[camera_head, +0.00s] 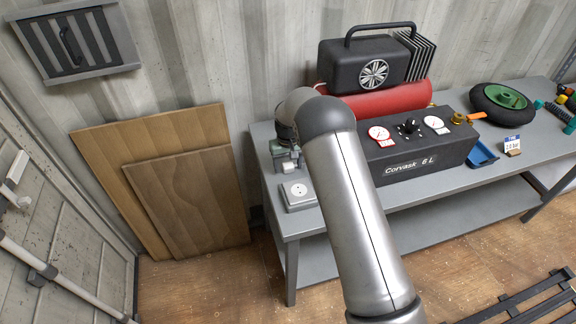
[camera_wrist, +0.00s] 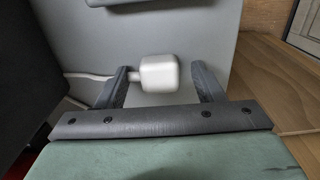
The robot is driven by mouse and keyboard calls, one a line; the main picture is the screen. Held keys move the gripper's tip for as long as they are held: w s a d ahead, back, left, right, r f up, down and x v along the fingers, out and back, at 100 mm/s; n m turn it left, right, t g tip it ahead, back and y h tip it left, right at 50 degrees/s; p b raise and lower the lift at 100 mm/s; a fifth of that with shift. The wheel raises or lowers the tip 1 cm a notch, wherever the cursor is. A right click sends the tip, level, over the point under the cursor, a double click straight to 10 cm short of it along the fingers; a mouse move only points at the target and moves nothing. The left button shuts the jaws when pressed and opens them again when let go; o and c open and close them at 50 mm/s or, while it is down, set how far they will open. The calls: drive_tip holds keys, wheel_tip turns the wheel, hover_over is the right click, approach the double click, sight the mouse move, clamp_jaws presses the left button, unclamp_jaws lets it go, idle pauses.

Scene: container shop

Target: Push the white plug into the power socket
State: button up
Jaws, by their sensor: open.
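The white plug (camera_wrist: 163,76) lies on the grey bench top in the wrist view, with its white cord (camera_wrist: 88,76) running off to the left. My gripper (camera_wrist: 160,68) is open, with one finger on each side of the plug. The left finger is close to the plug's narrow cord end; I cannot tell whether it touches. A clear gap shows on the right. In the head view my gripper (camera_head: 287,160) is low over the bench's left end and the plug is hidden. The power socket (camera_head: 299,191), a white face on a grey box, sits just in front of my gripper.
A black compressor box (camera_head: 425,160) with gauges stands right of my arm on the bench (camera_head: 405,193), with a red tank (camera_head: 385,103) behind it. A wheel (camera_head: 502,105) and a blue tray (camera_head: 482,154) lie farther right. Wooden boards (camera_head: 185,200) lean left of the bench.

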sight(288, 164)
drive_tip(key=c, duration=1)
wheel_tip(288, 164, up, 10)
drive_tip(key=b, duration=0.2)
